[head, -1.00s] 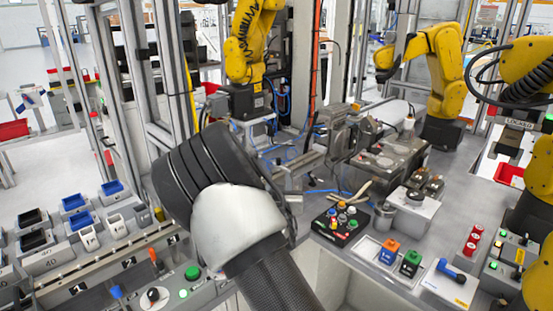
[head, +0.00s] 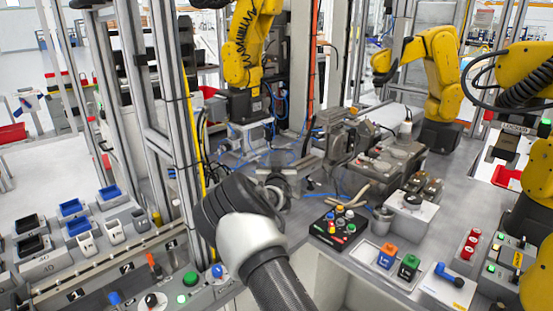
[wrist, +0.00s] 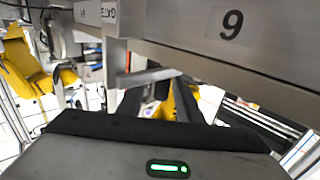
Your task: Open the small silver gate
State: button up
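In the wrist view, a small label reading "GATE" (wrist: 108,12) sits on a silver metal block at the top. A short flat silver bar (wrist: 150,76) sticks out below it, under a wide metal panel; I cannot tell whether this bar is the gate. My gripper's dark body (wrist: 160,140), with a green light, fills the bottom of the wrist view. Its fingertips do not show, and no contact with the bar is visible. In the head view my dark wrist (head: 238,212) reaches toward the metal fixtures at mid-bench and hides my fingers. I cannot pick out the gate there.
A metal panel marked "9" (wrist: 230,22) runs close above my gripper. A black button box (head: 340,228) and orange (head: 387,256) and green (head: 409,266) blocks stand right of my arm. Yellow robot arms (head: 432,75) stand behind. Bins (head: 75,208) and a rail lie left.

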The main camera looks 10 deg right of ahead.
jog(key=shift+w, duration=0.4)
grip_shut()
